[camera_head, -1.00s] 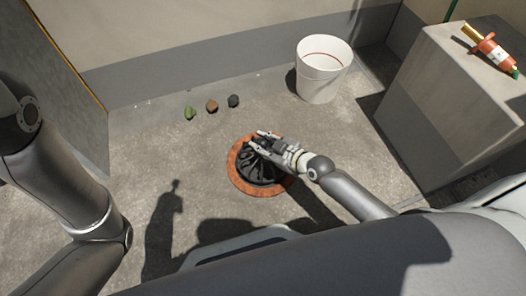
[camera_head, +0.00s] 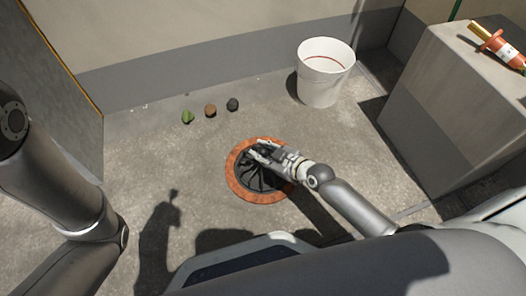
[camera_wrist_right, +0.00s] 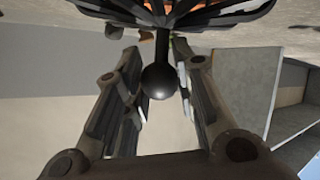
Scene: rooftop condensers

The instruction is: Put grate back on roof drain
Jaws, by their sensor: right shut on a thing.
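The dark ribbed grate (camera_head: 258,180) lies within the orange-brown ring of the roof drain (camera_head: 238,189) on the floor, in the head view. Whether it sits fully flush I cannot tell. My right gripper (camera_head: 262,150) is over the grate, shut on its knob. In the right wrist view the round black knob (camera_wrist_right: 159,80) stands between the fingers of the right gripper (camera_wrist_right: 158,58), with the grate's ribs (camera_wrist_right: 120,10) along the top edge. My left arm shows at the left of the head view, but its gripper is out of view.
A white bucket (camera_head: 322,85) stands behind the drain to the right. Small green (camera_head: 187,116), brown (camera_head: 210,110) and dark (camera_head: 232,104) lumps lie near the back wall. A concrete block (camera_head: 440,100) with an orange-red bottle-like item (camera_head: 503,48) on top stands at right. Floor left of the drain is clear.

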